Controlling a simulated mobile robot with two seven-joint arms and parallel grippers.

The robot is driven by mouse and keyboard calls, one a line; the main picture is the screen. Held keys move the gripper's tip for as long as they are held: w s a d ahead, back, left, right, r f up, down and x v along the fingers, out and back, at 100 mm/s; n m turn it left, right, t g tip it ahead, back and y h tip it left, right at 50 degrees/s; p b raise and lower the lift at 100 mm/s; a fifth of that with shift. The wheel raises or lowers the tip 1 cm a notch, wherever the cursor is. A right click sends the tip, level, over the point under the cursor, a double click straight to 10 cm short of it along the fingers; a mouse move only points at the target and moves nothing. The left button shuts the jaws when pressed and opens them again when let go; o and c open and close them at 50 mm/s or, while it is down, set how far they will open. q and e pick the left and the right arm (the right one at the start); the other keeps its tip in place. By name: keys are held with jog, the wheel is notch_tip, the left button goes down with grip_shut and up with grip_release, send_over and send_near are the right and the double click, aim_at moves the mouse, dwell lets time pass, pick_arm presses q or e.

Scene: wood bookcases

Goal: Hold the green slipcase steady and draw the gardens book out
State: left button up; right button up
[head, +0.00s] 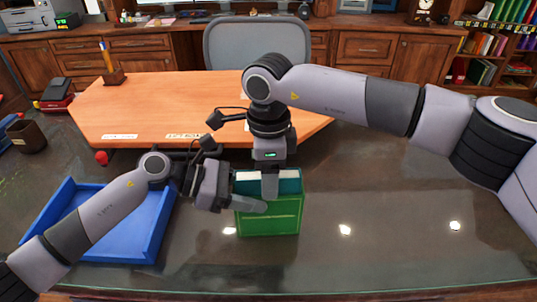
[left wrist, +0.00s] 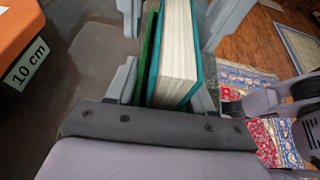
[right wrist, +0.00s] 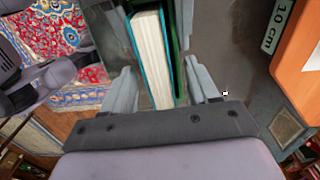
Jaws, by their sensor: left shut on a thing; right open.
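The green slipcase (head: 268,221) stands on the dark glossy desk top in the head view. The gardens book, teal with cream page edges, sits inside it, its top showing at the slipcase's open upper side; it shows in the left wrist view (left wrist: 177,45) and the right wrist view (right wrist: 150,50). My left gripper (head: 250,203) comes from the left and is shut on the slipcase, a finger across its front. My right gripper (head: 270,185) points down over the book's top. In the right wrist view its open fingers (right wrist: 160,88) stand either side of the book, with gaps.
A blue tray (head: 148,243) lies left of the slipcase, under my left arm. An orange desk panel (head: 170,108) with white labels is behind. A dark cup (head: 27,136) stands far left. The desk right of the slipcase is clear.

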jog(key=shift+f, duration=0.5)
grip_shut()
jog(key=shift+r, duration=3.95)
jog(key=shift+r, duration=0.15)
jog(key=shift+r, duration=1.7)
jog(key=shift+r, duration=0.1)
